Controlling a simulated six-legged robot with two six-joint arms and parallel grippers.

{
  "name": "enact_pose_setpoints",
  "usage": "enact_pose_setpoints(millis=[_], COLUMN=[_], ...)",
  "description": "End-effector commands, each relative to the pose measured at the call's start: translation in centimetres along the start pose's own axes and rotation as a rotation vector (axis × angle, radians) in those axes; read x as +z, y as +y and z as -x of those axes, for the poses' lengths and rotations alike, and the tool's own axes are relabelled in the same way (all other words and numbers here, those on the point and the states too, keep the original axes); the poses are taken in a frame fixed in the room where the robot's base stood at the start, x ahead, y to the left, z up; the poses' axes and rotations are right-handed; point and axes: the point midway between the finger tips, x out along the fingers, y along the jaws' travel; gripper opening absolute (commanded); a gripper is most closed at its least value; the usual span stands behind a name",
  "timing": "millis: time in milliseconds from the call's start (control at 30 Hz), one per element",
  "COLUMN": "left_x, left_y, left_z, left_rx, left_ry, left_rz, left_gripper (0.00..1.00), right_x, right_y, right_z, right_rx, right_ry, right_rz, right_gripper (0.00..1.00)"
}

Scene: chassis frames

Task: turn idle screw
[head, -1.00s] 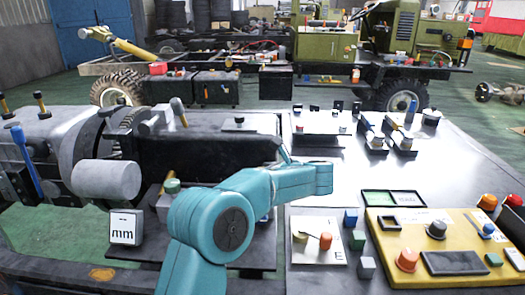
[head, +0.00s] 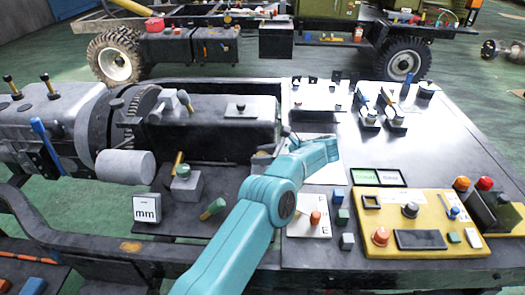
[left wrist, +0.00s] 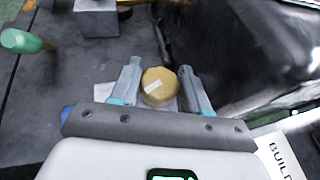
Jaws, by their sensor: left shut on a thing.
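The idle screw (left wrist: 160,86) is a brass-coloured round head with a pale mark across it, in the left wrist view. My left gripper (left wrist: 159,80) has one finger on each side of the screw head and is shut on it. In the head view my left gripper (head: 287,140) is at the right end of the dark machine body (head: 215,130), and the screw cannot be made out clearly there. My right gripper does not show.
Green-knobbed handles (head: 213,208) and a grey block (head: 186,186) lie left of my arm. A white "mm" block (head: 147,208) stands at the front left. A yellow control panel (head: 450,240) is at the right. The grey bench top (head: 440,150) has bare room behind it.

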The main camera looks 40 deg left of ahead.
Motion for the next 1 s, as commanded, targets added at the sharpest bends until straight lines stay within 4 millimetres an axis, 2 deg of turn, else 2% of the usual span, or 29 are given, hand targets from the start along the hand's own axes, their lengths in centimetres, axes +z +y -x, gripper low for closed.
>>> enact_pose_setpoints(millis=[367,400,467,1000], left_x=[0.18,0.18,0.16,0.54], left_y=[-0.04,-0.04,-0.03,0.21], left_z=[-0.05,-0.05,-0.05,0.58], left_rx=[0.003,0.003,0.003,0.005], left_ry=[0.000,0.000,0.000,0.001], left_rz=[0.007,0.007,0.007,0.003], left_gripper=[0.15,0.49,0.67,0.67], right_x=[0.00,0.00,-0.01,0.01], right_y=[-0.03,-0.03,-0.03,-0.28], right_z=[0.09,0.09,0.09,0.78], right_rx=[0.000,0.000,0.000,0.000], right_ry=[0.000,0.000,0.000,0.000], right_rz=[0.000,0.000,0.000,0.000], right_gripper=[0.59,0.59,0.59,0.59])
